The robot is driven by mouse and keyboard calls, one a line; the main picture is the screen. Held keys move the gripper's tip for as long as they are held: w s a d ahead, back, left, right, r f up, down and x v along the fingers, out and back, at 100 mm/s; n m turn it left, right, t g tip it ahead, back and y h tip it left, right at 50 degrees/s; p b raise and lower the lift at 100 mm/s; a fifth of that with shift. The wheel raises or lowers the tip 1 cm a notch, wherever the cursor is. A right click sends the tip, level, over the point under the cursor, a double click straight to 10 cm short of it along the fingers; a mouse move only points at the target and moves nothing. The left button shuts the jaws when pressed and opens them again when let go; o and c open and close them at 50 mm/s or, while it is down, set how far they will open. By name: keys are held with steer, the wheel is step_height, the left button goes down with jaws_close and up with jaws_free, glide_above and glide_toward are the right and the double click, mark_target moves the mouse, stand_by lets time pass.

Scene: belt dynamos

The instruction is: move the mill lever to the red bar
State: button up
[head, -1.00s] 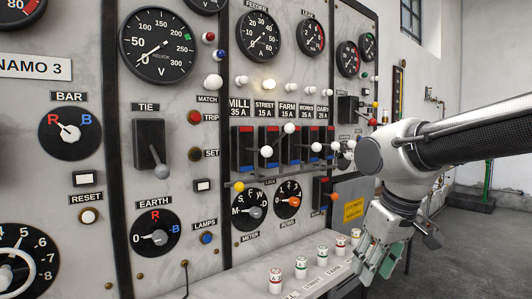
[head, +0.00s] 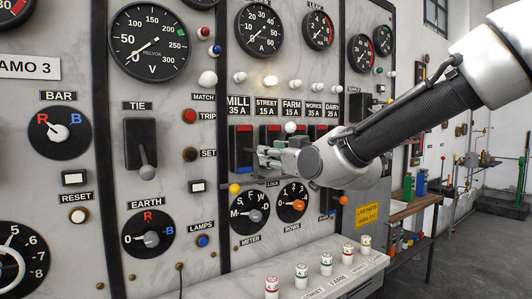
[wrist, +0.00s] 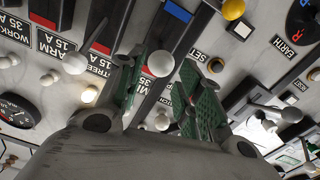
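The mill switch (head: 241,148) is a black block under the MILL 35 A label, with a red bar (head: 243,128) at its top and a blue bar at its bottom. My gripper (head: 268,156) is at the panel just right of this block and hides the lever's knob in the head view. In the wrist view, the mill lever's white ball knob (wrist: 160,63) shows between my two green-padded fingers. The fingers are spread, with gaps beside the ball. The mill switch's blue bar (wrist: 178,10) shows beyond the ball. The lever's exact tilt cannot be told.
Neighbouring street, farm, works and dairy switches stand close to the right; a white knob (head: 290,127) sits just above my gripper. A yellow knob (head: 234,189) and the rotary dials (head: 292,202) lie below. A shelf with small labelled pegs (head: 326,264) juts out lower down.

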mark_target(255, 151)
steer(key=x, duration=0.7)
steer(key=shift+w+f, duration=0.1)
steer(key=shift+a, duration=0.1)
jaws_close()
